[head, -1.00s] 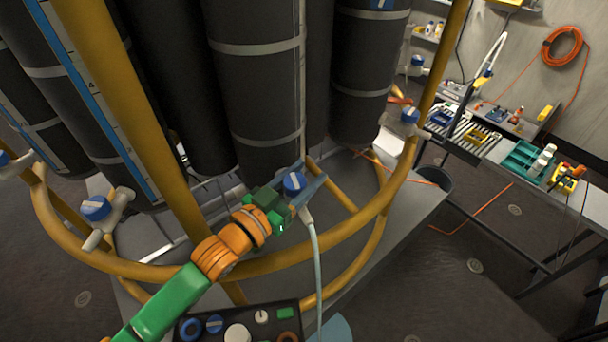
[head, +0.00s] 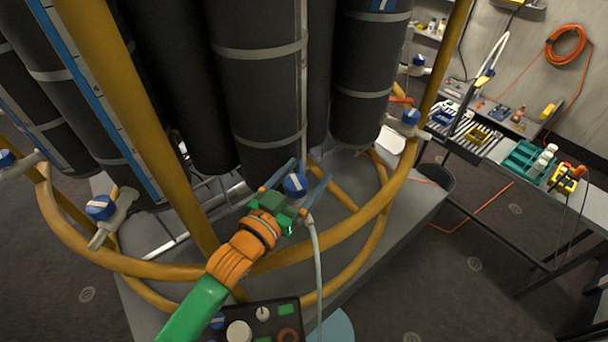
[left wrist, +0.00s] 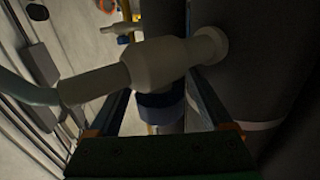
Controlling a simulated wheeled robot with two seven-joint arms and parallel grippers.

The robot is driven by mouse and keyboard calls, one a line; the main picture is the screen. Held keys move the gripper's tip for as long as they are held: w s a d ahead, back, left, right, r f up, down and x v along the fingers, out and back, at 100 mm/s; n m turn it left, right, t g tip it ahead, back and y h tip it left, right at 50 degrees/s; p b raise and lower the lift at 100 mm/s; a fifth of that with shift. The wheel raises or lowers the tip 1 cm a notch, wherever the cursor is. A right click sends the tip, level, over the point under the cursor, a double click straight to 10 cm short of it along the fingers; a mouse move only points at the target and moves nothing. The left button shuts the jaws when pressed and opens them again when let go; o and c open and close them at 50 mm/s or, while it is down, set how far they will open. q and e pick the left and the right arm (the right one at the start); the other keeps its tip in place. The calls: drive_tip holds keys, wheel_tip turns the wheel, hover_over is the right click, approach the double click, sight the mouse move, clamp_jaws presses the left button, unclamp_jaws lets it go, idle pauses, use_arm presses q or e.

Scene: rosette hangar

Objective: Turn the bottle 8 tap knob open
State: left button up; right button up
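A blue tap knob (head: 295,185) with a white stripe sits low in front of the black bottles; I cannot read a bottle number. My left gripper (head: 308,171) is open, with one finger on each side of this knob. In the left wrist view the dark blue knob (left wrist: 160,106) sits between the two spread fingers (left wrist: 158,112), with a visible gap on the left side. The pale tap body (left wrist: 160,63) lies across the view above the knob and partly hides it. Whether either finger touches the knob is unclear. My right gripper is not in view.
Yellow rails (head: 340,232) curve around the black bottles (head: 258,90). Other blue knobs stand at the left (head: 100,207) and right (head: 411,116). A pale hose (head: 317,270) hangs by my left gripper. A workbench (head: 500,150) with trays stands at the right.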

sight(290, 194)
use_arm(q)
drive_tip(key=shift+s+a+f, duration=0.1)
drive_tip(key=shift+s+a, duration=0.15)
drive_tip(key=shift+s, duration=0.1)
drive_tip(key=b+v, duration=0.1)
drive_tip(key=v, duration=0.5)
drive_tip(key=shift+s+a, duration=0.15)
